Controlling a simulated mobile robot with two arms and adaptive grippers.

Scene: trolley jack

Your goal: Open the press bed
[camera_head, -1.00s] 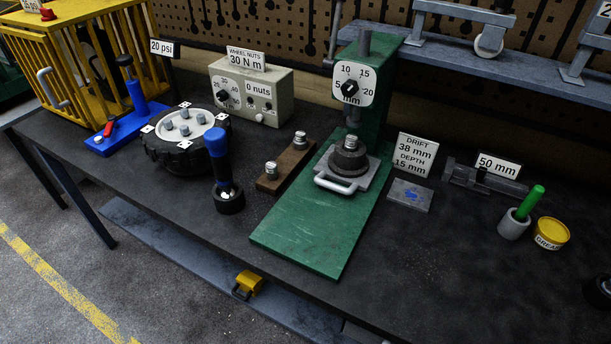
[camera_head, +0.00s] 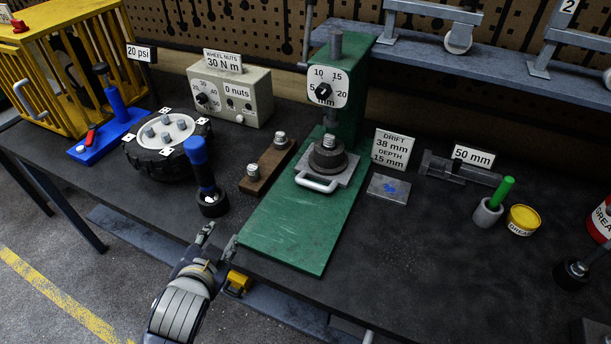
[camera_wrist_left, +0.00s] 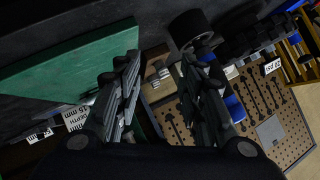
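A dark round part (camera_head: 328,155) with a metal top rests on the bed. My left gripper (camera_head: 221,233) is open and empty at the bench's front edge, left of the green base and apart from the handle. Its spread fingers (camera_wrist_left: 160,72) also show in the left wrist view, near the green base plate (camera_wrist_left: 75,65). My right gripper is not seen.
A blue-handled tool (camera_head: 201,170) stands left of the base, close to my left gripper. A wooden block (camera_head: 267,168) with metal studs lies beside the press. A wheel (camera_head: 165,145) sits farther left.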

